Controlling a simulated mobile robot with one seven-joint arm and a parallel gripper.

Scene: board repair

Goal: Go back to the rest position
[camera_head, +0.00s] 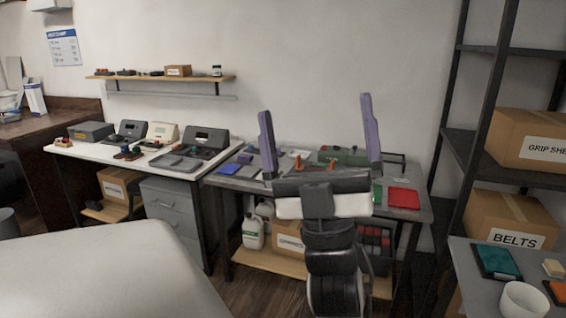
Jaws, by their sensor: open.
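My gripper (316,135) is raised in the middle of the view, in front of the grey workbench (245,180). Its two purple fingers stand upright and wide apart, with nothing held between them. My arm rises from the bottom of the view below it and hides part of the bench front. Behind the fingers, a green device (343,155) and orange-handled tools (298,163) show on the bench. A red mat (403,198) lies on the bench to the right of the gripper, and a blue item (230,169) lies to its left.
A white table (70,149) with several boxy devices stands to the left. A dark shelf rack with a BELTS box (517,240) stands at right. A grey surface with a white cup (523,299) is at lower right. A wall shelf (160,78) hangs at the back.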

